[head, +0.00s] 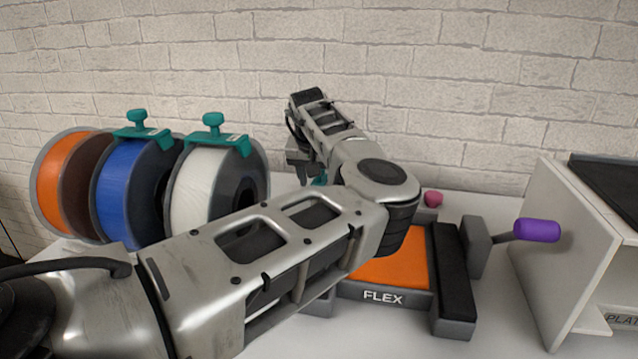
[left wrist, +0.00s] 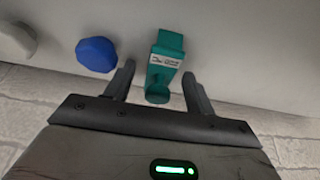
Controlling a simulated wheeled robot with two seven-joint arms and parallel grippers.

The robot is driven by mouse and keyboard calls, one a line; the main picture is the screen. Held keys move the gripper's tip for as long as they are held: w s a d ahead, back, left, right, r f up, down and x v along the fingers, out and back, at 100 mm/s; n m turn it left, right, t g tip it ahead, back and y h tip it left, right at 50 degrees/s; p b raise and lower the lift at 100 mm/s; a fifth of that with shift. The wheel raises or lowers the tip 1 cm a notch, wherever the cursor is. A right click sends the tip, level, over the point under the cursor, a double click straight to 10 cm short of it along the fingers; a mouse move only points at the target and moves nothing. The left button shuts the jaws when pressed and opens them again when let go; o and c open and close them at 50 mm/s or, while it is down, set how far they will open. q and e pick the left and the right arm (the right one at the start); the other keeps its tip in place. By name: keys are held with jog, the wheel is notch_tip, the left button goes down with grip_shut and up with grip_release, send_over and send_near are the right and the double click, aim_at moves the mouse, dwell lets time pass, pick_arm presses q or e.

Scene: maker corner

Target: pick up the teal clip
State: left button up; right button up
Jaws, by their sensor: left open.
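The teal clip (left wrist: 164,66) lies on the pale table in the left wrist view, with a small white label and a rounded knob. My left gripper (left wrist: 157,72) is open, with one finger on each side of the clip and gaps showing beside it. In the head view a small bit of teal (head: 319,180) shows under my left gripper (head: 306,172); my arm hides most of that spot. Two more teal clips sit on spools, one on the blue spool (head: 124,191) and one on the white spool (head: 196,190). My right gripper is not in view.
An orange spool (head: 60,185) stands at far left. A device marked FLEX with an orange plate (head: 395,268) and purple handle (head: 537,230) stands right of my arm. A blue knob (left wrist: 97,54) and a white knob (left wrist: 14,42) lie beside the clip. A brick wall is behind.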

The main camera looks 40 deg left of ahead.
pick_arm(q)
jog(key=c, duration=1)
jog(key=shift+r, duration=0.15)
jog(key=shift+c, duration=0.2)
